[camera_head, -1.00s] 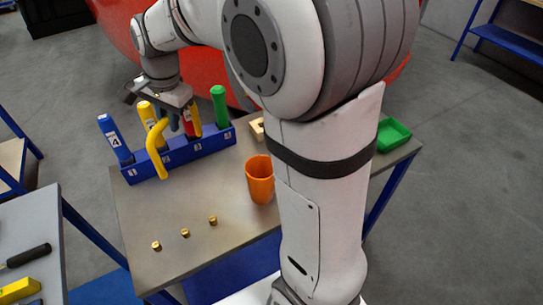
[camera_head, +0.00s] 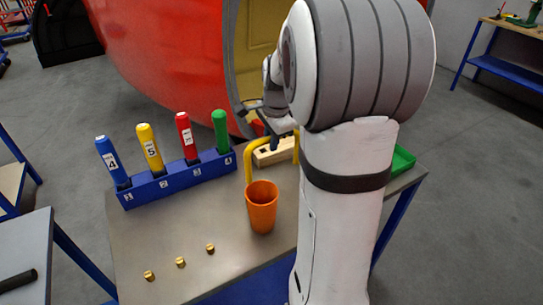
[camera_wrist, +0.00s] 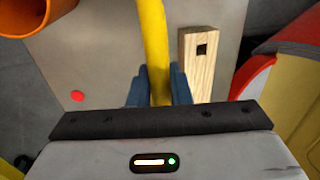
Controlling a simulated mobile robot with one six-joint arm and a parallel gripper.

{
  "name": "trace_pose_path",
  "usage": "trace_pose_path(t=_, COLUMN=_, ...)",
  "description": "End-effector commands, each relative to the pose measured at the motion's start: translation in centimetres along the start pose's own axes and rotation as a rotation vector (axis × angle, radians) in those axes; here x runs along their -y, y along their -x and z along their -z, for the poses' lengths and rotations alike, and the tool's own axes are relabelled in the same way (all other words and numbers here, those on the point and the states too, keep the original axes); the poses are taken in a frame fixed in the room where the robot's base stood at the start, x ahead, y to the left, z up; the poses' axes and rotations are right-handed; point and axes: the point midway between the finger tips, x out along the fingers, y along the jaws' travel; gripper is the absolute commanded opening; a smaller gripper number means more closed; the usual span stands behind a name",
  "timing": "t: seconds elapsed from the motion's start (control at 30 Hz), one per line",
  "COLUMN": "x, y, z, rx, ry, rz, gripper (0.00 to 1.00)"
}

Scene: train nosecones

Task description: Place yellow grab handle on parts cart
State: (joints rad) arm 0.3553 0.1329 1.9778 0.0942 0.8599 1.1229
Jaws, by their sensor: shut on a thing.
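The yellow grab handle (camera_head: 249,165) is a bent yellow bar, held above the grey-topped table (camera_head: 200,222) near the orange cup and the wooden block. In the wrist view the yellow grab handle (camera_wrist: 154,45) runs up between the blue fingers of my gripper (camera_wrist: 158,88), which is shut on it. In the head view my gripper (camera_head: 278,126) is partly hidden by my arm. I cannot tell which table is the parts cart; another grey-topped table (camera_head: 25,240) stands at the lower left.
An orange cup (camera_head: 262,208) stands near the handle. A wooden block (camera_head: 272,153) with a square hole lies behind it. A blue rack (camera_head: 178,180) holds several coloured, numbered cylinders. Small brass pieces (camera_head: 180,262) lie in front. A green tray (camera_head: 402,160) sits at right. A large red shell (camera_head: 165,60) stands behind.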

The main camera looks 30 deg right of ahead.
Motion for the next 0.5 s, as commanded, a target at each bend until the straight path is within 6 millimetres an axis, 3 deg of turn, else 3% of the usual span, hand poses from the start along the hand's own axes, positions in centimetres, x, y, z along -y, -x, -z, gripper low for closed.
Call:
trace_pose_path(t=0.3, x=-0.7, y=-3.7, z=0.0, rx=0.001, ry=-0.001, rz=0.0, gripper=0.0)
trace_pose_path(t=0.5, x=-0.7, y=-4.1, z=0.0, rx=-0.001, ry=-0.001, rz=0.003, gripper=0.0)
